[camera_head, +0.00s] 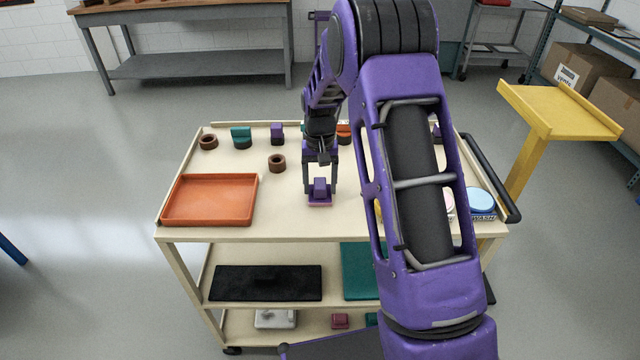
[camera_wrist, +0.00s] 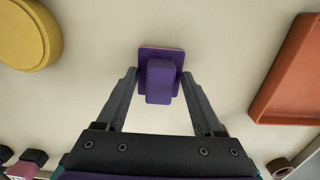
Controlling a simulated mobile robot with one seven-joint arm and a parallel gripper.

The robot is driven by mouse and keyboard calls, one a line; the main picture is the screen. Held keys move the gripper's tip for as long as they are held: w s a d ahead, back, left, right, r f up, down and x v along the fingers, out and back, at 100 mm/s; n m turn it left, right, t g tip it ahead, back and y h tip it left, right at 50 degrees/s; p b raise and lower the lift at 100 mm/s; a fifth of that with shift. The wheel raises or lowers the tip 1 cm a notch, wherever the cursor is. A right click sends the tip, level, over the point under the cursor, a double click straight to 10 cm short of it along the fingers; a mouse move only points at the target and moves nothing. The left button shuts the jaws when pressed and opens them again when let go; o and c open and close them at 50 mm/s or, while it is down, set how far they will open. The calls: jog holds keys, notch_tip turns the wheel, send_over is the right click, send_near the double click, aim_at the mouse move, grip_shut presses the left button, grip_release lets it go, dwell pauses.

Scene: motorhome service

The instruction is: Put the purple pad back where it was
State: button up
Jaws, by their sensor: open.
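The purple pad (camera_head: 320,198), a flat base with a block-like grip on top, lies on the cart's cream top near the middle. In the wrist view the purple pad (camera_wrist: 160,52) has a thin pinkish edge along its far side. My gripper (camera_head: 320,187) points down over it with one finger on each side of the grip. In the wrist view my gripper (camera_wrist: 159,74) is open, with small gaps between the fingers and the grip. Another purple piece (camera_head: 277,128) stands at the back of the cart top.
An orange tray (camera_head: 178,218) is at the left of the cart top (camera_head: 285,225). Brown rings (camera_head: 277,163) and a teal piece (camera_head: 241,132) stand behind. A blue-lidded tin (camera_head: 481,198) is at the right. My arm hides much of the right side. A yellow stand (camera_head: 560,115) is beyond.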

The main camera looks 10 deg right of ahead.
aim_at(320, 182)
notch_tip(320, 182, up, 12)
jog(key=shift+w+r+p, duration=0.15)
jog(key=shift+w+p, duration=0.1)
jog(key=shift+p, duration=0.15)
